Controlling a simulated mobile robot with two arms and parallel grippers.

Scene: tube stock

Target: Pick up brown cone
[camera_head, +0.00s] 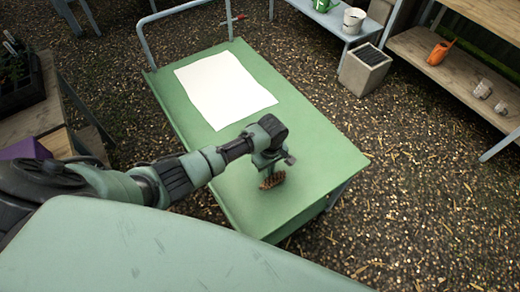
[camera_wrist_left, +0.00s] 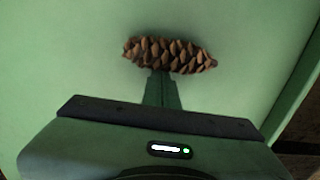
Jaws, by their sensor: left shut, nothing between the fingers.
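A brown pine cone (camera_head: 272,180) lies on its side on the green cart top (camera_head: 305,140), towards its near end. In the left wrist view the cone (camera_wrist_left: 170,54) lies crosswise just past the fingertips. My left gripper (camera_head: 268,168) is above and close to the cone in the head view. Its fingers (camera_wrist_left: 162,78) are together, with nothing between them. The fingertips overlap the cone's lower edge in the wrist view; I cannot tell whether they touch it. My right gripper is not in view.
A white sheet (camera_head: 222,88) lies on the cart's far half. The cart has a grey handle rail (camera_head: 148,45) at its far end. Wooden shelves (camera_head: 465,75) stand at the right, and a planter box (camera_head: 364,70) near them. Gravel ground surrounds the cart.

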